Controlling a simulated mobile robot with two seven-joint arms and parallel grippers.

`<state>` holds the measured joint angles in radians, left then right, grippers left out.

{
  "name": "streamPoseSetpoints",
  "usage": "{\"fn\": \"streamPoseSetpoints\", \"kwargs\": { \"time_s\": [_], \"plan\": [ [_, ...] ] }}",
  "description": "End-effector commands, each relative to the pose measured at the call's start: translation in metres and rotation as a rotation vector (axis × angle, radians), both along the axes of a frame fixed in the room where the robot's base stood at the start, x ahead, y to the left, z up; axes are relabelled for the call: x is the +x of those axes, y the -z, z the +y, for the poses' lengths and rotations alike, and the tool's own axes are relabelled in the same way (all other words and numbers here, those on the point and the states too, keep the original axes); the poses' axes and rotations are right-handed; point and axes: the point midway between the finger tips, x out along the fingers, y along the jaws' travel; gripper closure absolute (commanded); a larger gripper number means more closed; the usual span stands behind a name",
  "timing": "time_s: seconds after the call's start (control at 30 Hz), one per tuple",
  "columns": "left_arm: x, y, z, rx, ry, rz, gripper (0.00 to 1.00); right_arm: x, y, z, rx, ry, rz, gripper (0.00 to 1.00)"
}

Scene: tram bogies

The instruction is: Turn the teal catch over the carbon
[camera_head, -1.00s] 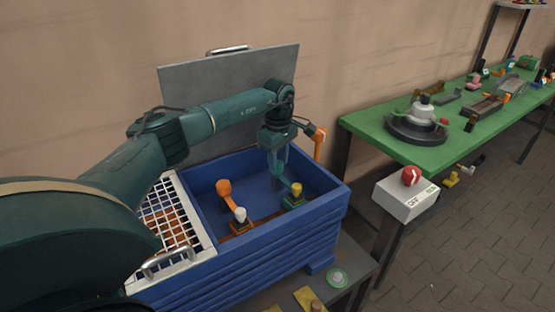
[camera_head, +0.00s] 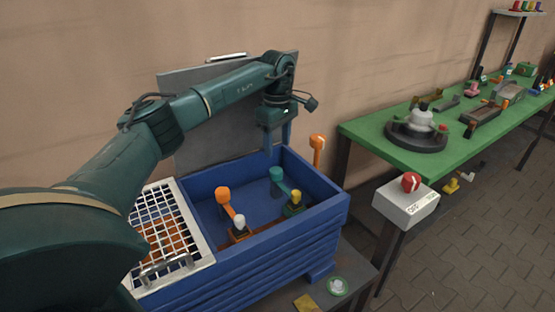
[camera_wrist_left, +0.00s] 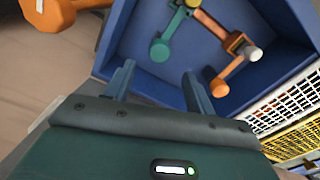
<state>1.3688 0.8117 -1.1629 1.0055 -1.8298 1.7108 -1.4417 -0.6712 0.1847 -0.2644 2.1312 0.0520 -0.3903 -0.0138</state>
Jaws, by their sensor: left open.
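A teal catch (camera_head: 277,175) with a round knob stands inside the blue box; its arm runs toward a yellow-topped post (camera_head: 296,196). It also shows in the left wrist view (camera_wrist_left: 160,48), beyond my fingertips and clear of them. An orange catch (camera_head: 223,196) with a white-topped post (camera_head: 238,221) is to its left, and shows in the wrist view (camera_wrist_left: 219,88). My left gripper (camera_head: 278,148) is open and empty, above the box's back part, apart from the teal catch. Which part is the carbon I cannot tell. My right gripper is not in view.
The blue box (camera_head: 270,255) has a raised grey lid (camera_head: 210,130) behind and a white grid (camera_head: 165,225) at left. An orange-headed post (camera_head: 318,145) rises at its back right. A green table (camera_head: 375,133) and a red-knobbed white box (camera_head: 405,205) stand to the right.

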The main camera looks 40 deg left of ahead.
Motion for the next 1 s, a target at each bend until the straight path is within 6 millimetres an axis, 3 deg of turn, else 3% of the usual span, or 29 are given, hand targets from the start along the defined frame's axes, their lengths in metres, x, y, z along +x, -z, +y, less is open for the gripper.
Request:
{"fn": "streamPoseSetpoints", "kwargs": {
  "time_s": [0.1, 0.3, 1.0],
  "plan": [
    [0.001, -0.025, 0.0, 0.0, -0.001, -0.003, 0.45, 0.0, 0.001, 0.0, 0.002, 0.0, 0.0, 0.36],
    [0.0, -0.047, 0.0, 0.001, -0.001, 0.0, 0.45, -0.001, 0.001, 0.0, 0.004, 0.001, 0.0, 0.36],
    [0.0, -0.052, 0.0, 0.001, -0.001, 0.001, 0.45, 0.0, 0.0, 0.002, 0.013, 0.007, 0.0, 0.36]
  ]
}}
